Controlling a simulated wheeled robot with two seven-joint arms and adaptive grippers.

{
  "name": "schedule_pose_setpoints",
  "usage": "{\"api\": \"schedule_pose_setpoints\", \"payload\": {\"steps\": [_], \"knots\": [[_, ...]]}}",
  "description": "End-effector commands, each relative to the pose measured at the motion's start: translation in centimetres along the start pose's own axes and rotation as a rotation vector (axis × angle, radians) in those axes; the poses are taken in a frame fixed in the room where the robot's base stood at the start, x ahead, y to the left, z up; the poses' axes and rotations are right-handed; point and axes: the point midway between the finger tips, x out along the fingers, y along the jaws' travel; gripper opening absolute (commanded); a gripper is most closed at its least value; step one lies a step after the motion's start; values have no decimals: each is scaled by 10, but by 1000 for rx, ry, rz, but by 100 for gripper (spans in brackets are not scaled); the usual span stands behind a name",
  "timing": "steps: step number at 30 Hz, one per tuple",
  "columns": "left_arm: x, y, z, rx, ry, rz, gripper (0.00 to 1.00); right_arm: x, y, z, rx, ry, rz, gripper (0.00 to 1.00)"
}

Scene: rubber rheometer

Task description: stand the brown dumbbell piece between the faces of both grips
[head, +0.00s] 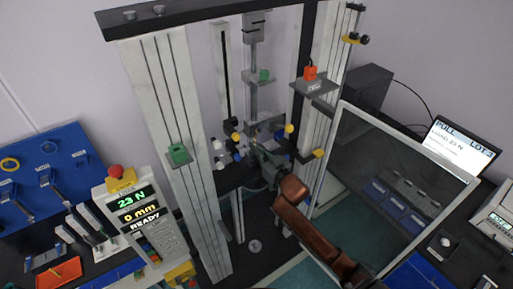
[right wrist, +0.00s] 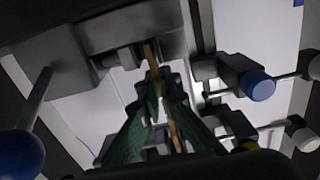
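The brown dumbbell piece (right wrist: 151,56) is a thin strip running nearly upright through the middle of the right wrist view. My right gripper (right wrist: 154,100), with dark green fingers, closes around the strip's middle. In the head view my right gripper (head: 256,147) reaches in between the columns at the grips; the strip is too small to make out there. My left gripper is not in view.
Pale columns (head: 183,150) frame the grips closely. Blue-ended (right wrist: 258,86) and white-ended handles stick out beside them. A clear door (head: 395,190) stands open at right. A blue tool board (head: 45,180) is at left.

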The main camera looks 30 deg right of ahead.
Motion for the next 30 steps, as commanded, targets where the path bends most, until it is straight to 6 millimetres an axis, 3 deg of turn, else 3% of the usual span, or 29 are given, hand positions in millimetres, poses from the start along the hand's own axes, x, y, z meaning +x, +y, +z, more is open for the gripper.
{"api": "schedule_pose_setpoints", "payload": {"steps": [25, 30], "knots": [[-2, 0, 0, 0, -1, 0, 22, 0, 0, 5, 0, 0, 0, 0], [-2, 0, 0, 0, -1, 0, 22, 0, 0, 5, 0, 0, 0, 15]]}}
